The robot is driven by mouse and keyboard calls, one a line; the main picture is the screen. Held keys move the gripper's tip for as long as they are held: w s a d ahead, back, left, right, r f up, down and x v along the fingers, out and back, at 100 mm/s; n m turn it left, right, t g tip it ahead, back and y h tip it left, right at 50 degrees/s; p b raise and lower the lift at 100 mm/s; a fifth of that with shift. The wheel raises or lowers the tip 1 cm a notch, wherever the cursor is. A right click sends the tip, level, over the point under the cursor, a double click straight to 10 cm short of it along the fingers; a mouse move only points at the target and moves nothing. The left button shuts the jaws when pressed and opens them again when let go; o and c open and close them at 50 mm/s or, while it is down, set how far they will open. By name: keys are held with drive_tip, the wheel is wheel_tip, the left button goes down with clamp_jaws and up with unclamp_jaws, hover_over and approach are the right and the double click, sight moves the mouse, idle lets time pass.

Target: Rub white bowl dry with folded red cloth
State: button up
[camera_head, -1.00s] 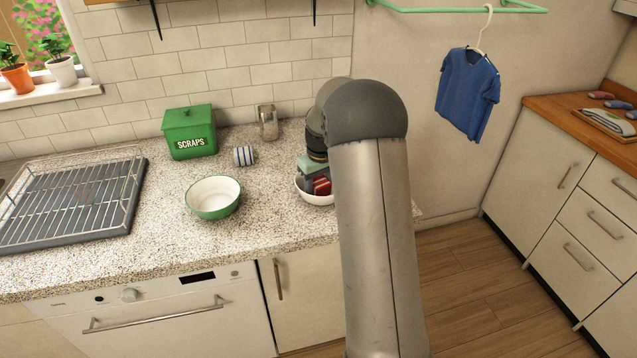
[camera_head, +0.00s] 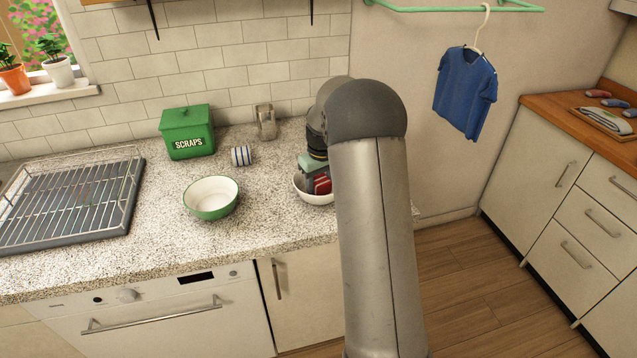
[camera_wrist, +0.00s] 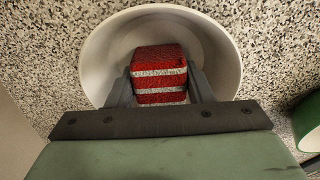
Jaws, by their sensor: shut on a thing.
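The white bowl (camera_head: 315,198) sits on the speckled worktop, partly hidden behind my arm in the head view. In the wrist view the bowl (camera_wrist: 105,50) fills the upper middle. The folded red cloth (camera_head: 322,185) has white stripes and is down inside the bowl. It also shows in the wrist view (camera_wrist: 160,68), between my two dark fingers. My gripper (camera_wrist: 160,85) is shut on the cloth, with its fingertips within the bowl's rim. Whether the cloth touches the bowl's inner surface is hard to tell.
A green-and-white bowl (camera_head: 211,198) stands left of the white bowl. A striped cup (camera_head: 242,155), a glass jar (camera_head: 265,122) and a green scraps tin (camera_head: 187,132) stand behind. A wire drying rack (camera_head: 70,205) is at the far left. The worktop's front is clear.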

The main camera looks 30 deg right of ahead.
drive_tip(key=shift+r, duration=0.1)
drive_tip(key=shift+r+p, duration=3.1)
drive_tip(key=shift+r, duration=1.85)
drive_tip(key=shift+a, duration=0.15)
drive_tip(key=s+a+m, duration=0.2)
drive_tip(key=a, duration=0.6)
drive_tip(key=s+a+m, duration=0.2)
drive_tip(key=s+a, duration=0.1)
drive_tip(key=a, duration=0.6)
drive_tip(key=shift+s+f+m, duration=0.15)
drive_tip(key=shift+s+m, duration=0.1)
drive_tip(key=shift+m, duration=0.05)
